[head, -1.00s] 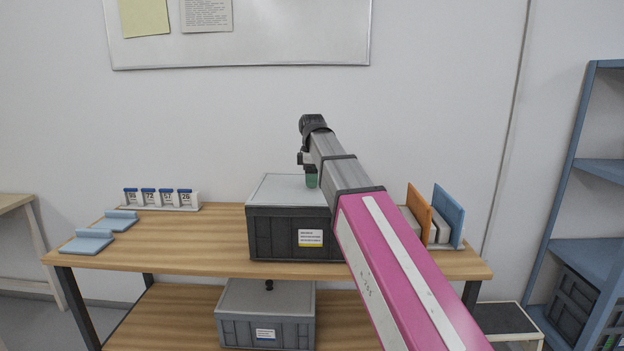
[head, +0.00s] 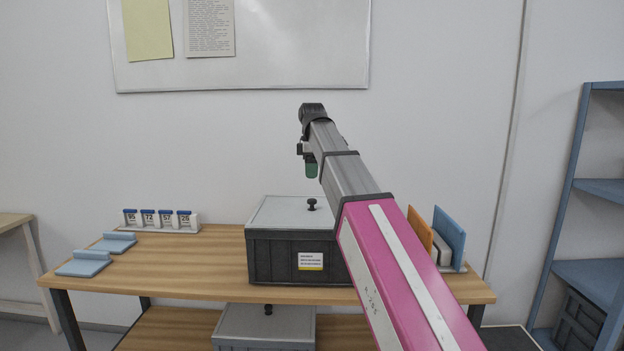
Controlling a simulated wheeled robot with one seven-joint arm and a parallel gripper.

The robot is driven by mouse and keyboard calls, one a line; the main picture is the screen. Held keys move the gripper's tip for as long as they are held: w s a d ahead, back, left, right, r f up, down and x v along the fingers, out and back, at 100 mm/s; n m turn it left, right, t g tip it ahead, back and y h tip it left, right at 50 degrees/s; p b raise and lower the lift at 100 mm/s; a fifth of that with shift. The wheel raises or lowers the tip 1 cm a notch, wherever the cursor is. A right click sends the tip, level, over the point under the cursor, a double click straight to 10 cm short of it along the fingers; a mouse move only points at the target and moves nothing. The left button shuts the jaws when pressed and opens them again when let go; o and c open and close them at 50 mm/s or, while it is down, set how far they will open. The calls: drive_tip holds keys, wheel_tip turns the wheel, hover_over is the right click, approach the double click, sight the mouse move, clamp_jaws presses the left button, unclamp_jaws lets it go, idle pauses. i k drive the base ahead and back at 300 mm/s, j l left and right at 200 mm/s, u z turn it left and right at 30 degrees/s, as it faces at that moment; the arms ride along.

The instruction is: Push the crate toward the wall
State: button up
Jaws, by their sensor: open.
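A dark grey crate (head: 275,259) with a light grey lid and a white-and-yellow label stands on the wooden table top (head: 200,262). Its lid's black knob (head: 312,204) shows just left of my arm. My arm hides the crate's right end. My gripper (head: 311,169), small and partly hidden at the arm's far end, hangs above the back of the lid in the picture, apart from it. Its green tip points down and nothing shows held in it. The white wall (head: 440,120) is behind the table.
A second grey crate (head: 262,325) stands on the lower shelf. Left on the table are two blue rests (head: 84,263) and a row of numbered blocks (head: 160,220). Upright orange and blue panels (head: 449,236) stand on the right. The table's front between the rests and crate is clear.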

sight(275, 256)
drive_tip(key=k, duration=1)
